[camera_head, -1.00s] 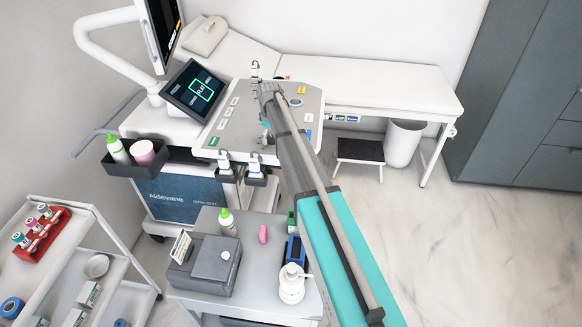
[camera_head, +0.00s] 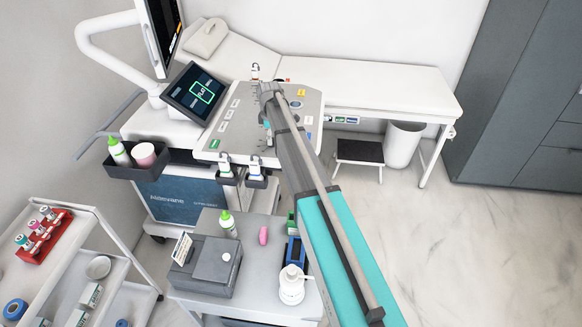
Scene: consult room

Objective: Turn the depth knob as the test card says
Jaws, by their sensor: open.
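The ultrasound machine's control panel (camera_head: 231,128) is a pale sloped console with several buttons and a round dial (camera_head: 296,105) at its right. I cannot make out which control is the depth knob; my arm covers part of the panel. A small printed card (camera_head: 181,249) stands at the left side of a grey box, its text too small to read. My gripper (camera_head: 267,128) is over the middle of the panel, seen from behind and partly hidden by my arm. It is open, and nothing shows between its fingers. Whether it touches a control cannot be told.
A tilted touchscreen (camera_head: 193,92) and a monitor arm stand left of the panel. Probes (camera_head: 254,166) hang at its front edge. A cart (camera_head: 262,297) with bottles and the grey box (camera_head: 204,262) stands in front. A couch (camera_head: 370,85) is behind; floor is clear at right.

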